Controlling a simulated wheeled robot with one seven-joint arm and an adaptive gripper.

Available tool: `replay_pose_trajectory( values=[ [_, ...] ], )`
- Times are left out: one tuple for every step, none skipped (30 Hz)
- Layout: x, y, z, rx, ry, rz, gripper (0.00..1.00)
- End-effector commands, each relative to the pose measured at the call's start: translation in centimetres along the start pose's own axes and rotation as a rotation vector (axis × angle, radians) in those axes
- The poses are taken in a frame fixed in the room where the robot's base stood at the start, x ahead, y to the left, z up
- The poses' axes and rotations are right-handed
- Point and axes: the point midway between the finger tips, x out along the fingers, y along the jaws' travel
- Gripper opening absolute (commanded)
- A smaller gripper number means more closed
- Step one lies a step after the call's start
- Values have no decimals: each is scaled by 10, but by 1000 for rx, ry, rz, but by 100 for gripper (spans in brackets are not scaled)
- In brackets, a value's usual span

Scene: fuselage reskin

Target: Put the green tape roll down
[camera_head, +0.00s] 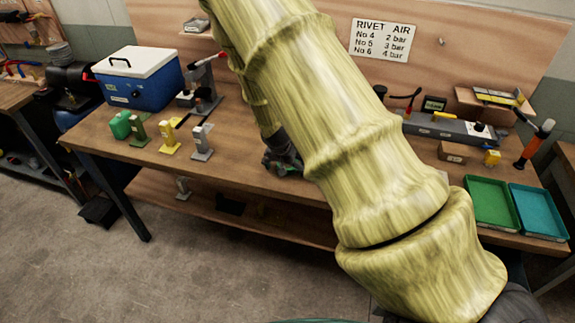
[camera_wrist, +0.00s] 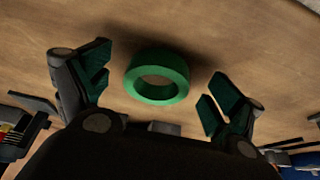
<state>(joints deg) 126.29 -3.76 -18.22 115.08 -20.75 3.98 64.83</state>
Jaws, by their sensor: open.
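The green tape roll (camera_wrist: 157,76) shows in the wrist view as a thick ring against the brown wooden bench top (camera_wrist: 215,35). It appears to lie flat on the wood, with a soft shadow around it. My gripper (camera_wrist: 160,64) is open, one dark finger with green pads on each side of the roll. Clear gaps show between both fingers and the roll, so nothing is gripped. In the head view my gripper (camera_head: 283,155) is low over the middle of the bench, partly hidden by my yellowish arm. The roll cannot be made out clearly there.
Green, yellow and grey stands (camera_head: 201,143) and a blue cooler box (camera_head: 140,80) are left on the bench. Green (camera_head: 490,203) and teal (camera_head: 537,212) trays, a small brown box (camera_head: 452,152) and a hammer (camera_head: 534,143) are right. My arm hides much of the middle.

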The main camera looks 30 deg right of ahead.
Motion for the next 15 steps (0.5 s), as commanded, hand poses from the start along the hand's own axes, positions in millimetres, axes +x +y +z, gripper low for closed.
replay_pose_trajectory(
  values=[
    [0, 0, 0, 0, 0, 0, 93],
    [0, 0, 0, 0, 0, 0, 87],
    [0, 0, 0, 0, 0, 0, 80],
    [0, 0, 0, 0, 0, 0, 75],
    [0, 0, 0, 0, 0, 0, 69],
    [0, 0, 0, 0, 0, 0, 62],
    [0, 0, 0, 0, 0, 0, 56],
    [0, 0, 0, 0, 0, 0, 51],
    [0, 0, 0, 0, 0, 0, 44],
    [0, 0, 0, 0, 0, 0, 44],
    [0, 0, 0, 0, 0, 0, 44],
    [0, 0, 0, 0, 0, 0, 40],
    [0, 0, 0, 0, 0, 0, 40],
    [0, 0, 0, 0, 0, 0, 40],
    [0, 0, 0, 0, 0, 0, 40]
  ],
)
